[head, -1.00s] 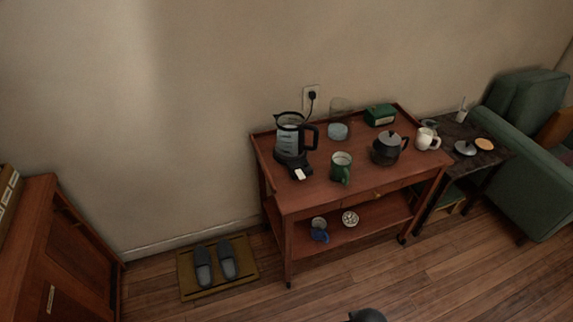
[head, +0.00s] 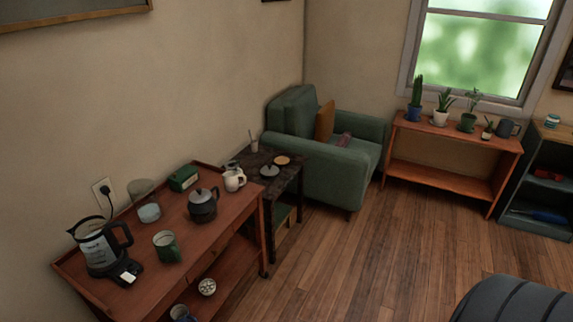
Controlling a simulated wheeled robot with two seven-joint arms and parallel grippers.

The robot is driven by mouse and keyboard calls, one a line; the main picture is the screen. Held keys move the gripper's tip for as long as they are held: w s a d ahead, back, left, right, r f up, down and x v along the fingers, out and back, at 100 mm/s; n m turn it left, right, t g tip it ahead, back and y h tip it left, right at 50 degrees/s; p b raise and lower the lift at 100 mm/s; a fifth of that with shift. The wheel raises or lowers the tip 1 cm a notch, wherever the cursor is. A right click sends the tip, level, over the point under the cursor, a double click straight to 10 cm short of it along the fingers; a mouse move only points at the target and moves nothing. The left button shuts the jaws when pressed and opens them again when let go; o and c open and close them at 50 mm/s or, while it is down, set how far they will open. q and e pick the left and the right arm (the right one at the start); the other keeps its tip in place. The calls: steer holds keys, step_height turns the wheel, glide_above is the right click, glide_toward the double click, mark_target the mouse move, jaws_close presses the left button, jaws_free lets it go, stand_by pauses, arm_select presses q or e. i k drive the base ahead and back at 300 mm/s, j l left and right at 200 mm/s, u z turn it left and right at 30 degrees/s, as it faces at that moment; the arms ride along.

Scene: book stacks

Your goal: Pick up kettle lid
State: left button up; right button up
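A round grey domed lid (head: 269,170) with a small knob lies on the small dark side table (head: 285,186), left of the armchair. A glass electric kettle (head: 97,246) with a black handle stands on its base at the left end of the red-brown cart (head: 166,277). A dark grey teapot (head: 203,207) with its own lid on stands near the cart's right end. Neither of my grippers shows in the head view.
A green mug (head: 166,246), a green box (head: 184,178) and a white pitcher (head: 233,180) also stand on the cart. A green armchair (head: 335,178) is beside the side table. Wooden floor (head: 345,255) is open in front. A dark ribbed shape fills the bottom right corner.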

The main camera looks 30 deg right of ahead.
mark_target(270, 171)
steer(key=z, duration=0.95)
steer(key=u, duration=1.25)
steer(key=z, duration=1.25)
steer(key=i+z, duration=0.1)
steer(key=i+j, duration=0.05)
steer(key=i, duration=0.05)
